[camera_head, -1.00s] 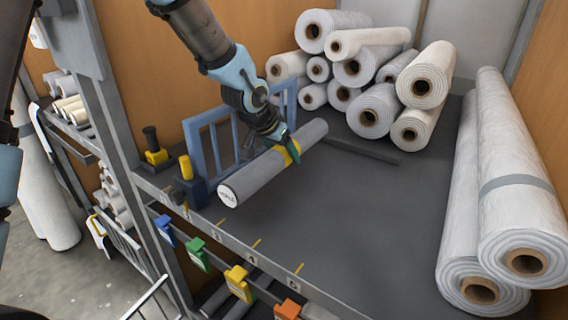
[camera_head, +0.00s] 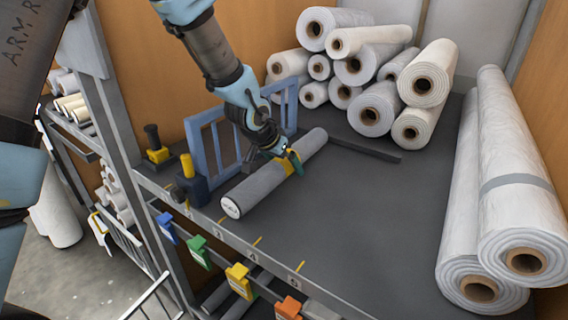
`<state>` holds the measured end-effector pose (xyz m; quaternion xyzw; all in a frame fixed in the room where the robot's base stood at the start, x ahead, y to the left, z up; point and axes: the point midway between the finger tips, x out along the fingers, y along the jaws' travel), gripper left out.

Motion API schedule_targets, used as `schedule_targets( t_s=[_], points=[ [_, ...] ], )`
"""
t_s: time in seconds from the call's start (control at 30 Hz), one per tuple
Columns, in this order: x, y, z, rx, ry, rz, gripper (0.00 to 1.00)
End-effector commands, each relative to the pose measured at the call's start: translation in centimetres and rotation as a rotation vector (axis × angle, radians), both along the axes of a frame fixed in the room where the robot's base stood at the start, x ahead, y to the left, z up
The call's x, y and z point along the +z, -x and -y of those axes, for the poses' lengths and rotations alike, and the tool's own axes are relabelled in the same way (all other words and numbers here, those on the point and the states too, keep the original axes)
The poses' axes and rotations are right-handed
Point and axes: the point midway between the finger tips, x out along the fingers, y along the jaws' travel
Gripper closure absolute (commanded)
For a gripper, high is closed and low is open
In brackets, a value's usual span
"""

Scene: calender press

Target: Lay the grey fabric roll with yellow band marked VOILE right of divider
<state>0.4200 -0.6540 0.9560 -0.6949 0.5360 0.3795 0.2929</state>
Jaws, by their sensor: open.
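The grey fabric roll (camera_head: 258,189) with a yellow band and a white end label lies on the dark shelf (camera_head: 340,215). It is just right of the blue barred divider (camera_head: 207,148), roughly parallel to it. The label lettering is too small to read clearly now. My gripper (camera_head: 290,160) is at the yellow band, from above, with its jaws open around or beside the roll. The far jaw and part of the band are hidden.
White rolls (camera_head: 370,108) are piled at the back, and two long white rolls (camera_head: 520,215) lie at the right. A dark bar (camera_head: 365,150) lies behind the grey roll. Coloured clips (camera_head: 239,280) hang along the front edge.

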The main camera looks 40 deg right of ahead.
Motion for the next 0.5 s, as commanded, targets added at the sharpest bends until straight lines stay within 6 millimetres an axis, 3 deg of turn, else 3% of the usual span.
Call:
schedule_targets(
  t_s=[0.27,0.5],
  points=[
    [0.8,0.0,-0.3,0.002,0.002,0.0,0.0],
    [4.6,0.5,-2.7,0.005,0.005,0.002,0.0]
  ],
)
